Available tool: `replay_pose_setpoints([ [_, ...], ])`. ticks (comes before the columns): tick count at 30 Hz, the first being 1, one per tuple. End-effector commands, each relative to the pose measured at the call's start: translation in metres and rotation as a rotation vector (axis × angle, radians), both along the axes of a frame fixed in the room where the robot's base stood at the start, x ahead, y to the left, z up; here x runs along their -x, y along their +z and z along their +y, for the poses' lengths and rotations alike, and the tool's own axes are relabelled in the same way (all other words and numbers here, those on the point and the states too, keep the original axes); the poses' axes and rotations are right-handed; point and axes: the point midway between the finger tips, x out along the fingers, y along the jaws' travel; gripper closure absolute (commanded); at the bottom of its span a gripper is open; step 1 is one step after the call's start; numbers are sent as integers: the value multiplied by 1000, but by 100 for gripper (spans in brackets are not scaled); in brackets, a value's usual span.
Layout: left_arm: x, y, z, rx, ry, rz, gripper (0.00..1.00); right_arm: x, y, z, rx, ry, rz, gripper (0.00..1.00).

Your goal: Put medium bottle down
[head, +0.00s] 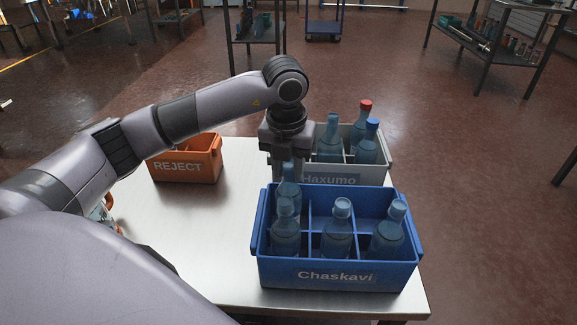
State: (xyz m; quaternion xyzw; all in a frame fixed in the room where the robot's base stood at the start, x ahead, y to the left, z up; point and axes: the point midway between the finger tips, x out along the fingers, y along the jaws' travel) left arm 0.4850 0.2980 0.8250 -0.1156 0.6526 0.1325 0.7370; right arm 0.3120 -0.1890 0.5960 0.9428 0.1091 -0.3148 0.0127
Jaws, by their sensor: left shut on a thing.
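My left gripper (288,165) points down over the back left of the blue "Chaskavi" crate (335,275). It is shut on a blue-tinted bottle (289,188), which stands upright at the crate's back left compartment. Its lower part is hidden by a front bottle and the crate, so I cannot tell whether it touches the crate floor. Three similar bottles stand in the front row: left (285,235), middle (337,235) and right (387,235). The other back compartments look empty. My right gripper is out of view.
A grey "Haxumo" crate (345,176) behind holds several bottles, one with a red cap (365,107) and one with a blue cap (372,125). An orange "REJECT" box (190,175) stands at the back left. The metal table (200,230) is clear left of the blue crate.

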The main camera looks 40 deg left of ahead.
Motion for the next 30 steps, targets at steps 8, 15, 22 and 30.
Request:
replay_pose_setpoints([
  [8, 0, -3, 0, 0, 0, 0, 50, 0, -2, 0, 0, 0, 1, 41],
  [15, 0, -2, 0, 0, 0, 0, 41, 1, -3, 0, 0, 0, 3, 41],
  [22, 0, 9, -1, 1, 0, -3, 41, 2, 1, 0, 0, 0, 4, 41],
  [30, 6, 66, -3, 0, -1, -4, 41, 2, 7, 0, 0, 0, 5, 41],
])
